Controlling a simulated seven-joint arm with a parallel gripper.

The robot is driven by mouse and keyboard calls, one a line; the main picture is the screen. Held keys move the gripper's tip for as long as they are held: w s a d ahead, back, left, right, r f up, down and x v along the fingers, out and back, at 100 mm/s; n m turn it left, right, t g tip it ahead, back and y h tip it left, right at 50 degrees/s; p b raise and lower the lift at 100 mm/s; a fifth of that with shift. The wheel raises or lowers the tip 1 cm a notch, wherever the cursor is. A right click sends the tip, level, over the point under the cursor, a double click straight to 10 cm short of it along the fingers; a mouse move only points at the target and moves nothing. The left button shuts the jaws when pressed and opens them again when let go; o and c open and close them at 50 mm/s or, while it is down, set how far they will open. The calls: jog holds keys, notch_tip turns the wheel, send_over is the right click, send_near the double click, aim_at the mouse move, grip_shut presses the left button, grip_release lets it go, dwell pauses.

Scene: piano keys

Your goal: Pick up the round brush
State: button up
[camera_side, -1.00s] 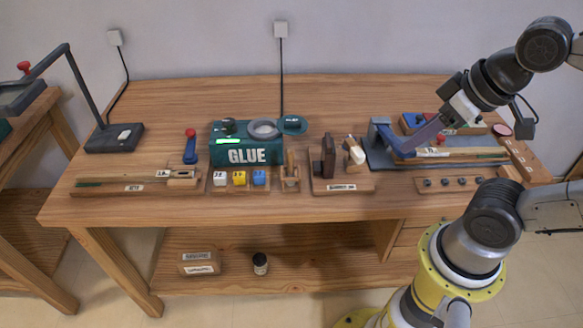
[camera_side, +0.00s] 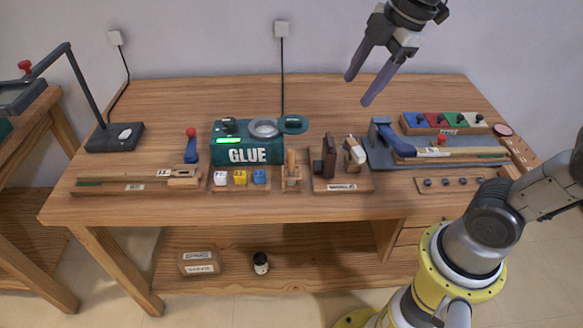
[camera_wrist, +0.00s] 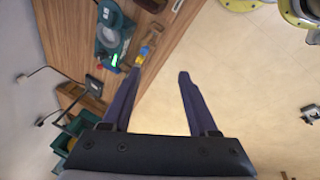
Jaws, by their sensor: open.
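My gripper (camera_side: 358,90) is open and empty, raised above the back of the workbench, with its two purple fingers apart. Its fingers also show in the wrist view (camera_wrist: 160,75), with nothing between them. A small wooden holder (camera_side: 291,177) stands right of the glue pot with an upright wooden piece in it; this may be the round brush, but it is too small to tell. The gripper is above and to the right of it. The green glue pot (camera_side: 245,150) has a round grey opening on top.
A blue clamp (camera_side: 382,138) holds a long key on a grey base at right. A tray of coloured blocks (camera_side: 445,124) is behind it. Two dark and pale tools stand on a wooden block (camera_side: 343,186). The table's back middle (camera_side: 190,95) is clear.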

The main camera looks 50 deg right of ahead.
jog(key=w+f+n+g, duration=0.1)
jog(key=w+f+n, duration=0.15)
jog(key=w, duration=0.45)
jog(key=n+g, duration=0.2)
send_over(293, 150)
jog(key=d, duration=0.1)
notch_tip(293, 150, down, 6)
jog(key=shift+g+y, duration=0.4)
jog(key=shift+g, duration=0.1)
jog(key=f, duration=0.7)
jog(key=a+f, duration=0.1)
jog(key=f, duration=0.3)
jog(key=shift+w+f, duration=0.15)
jog(key=shift+f, duration=0.1)
jog(key=shift+a+f, duration=0.15)
jog(key=shift+f, duration=2.8)
grip_shut()
